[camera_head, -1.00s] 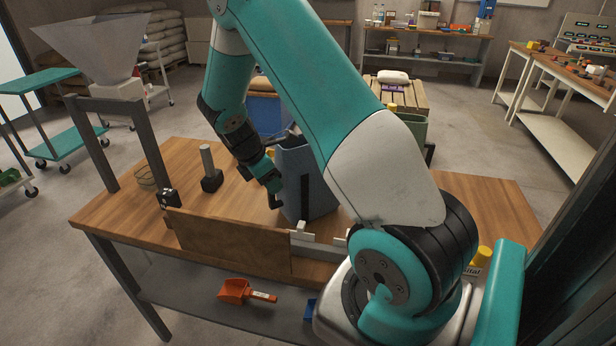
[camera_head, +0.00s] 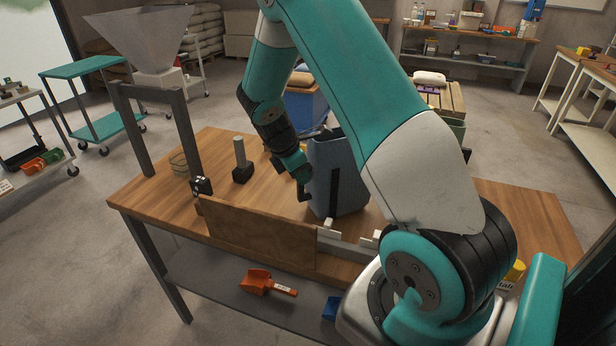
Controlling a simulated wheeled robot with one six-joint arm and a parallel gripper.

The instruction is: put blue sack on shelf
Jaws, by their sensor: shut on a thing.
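The blue sack (camera_head: 350,188) stands upright, grey-blue and tall, on or just above the wooden tabletop; I cannot tell whether its base touches. My gripper (camera_head: 317,190) is at its left side, shut on it; the upper arm hides the sack's right part. A grey lower shelf (camera_head: 222,283) runs under the table. A wall shelf (camera_head: 468,62) with bottles and small items stands at the back. The picture does not show which shelf is meant.
The wooden table (camera_head: 140,200) carries a black stand with a grey post (camera_head: 242,165) and an upright brown board (camera_head: 260,235). An orange scoop (camera_head: 258,283) lies on the lower shelf. A hopper (camera_head: 143,38) stands left, near a teal cart (camera_head: 95,64).

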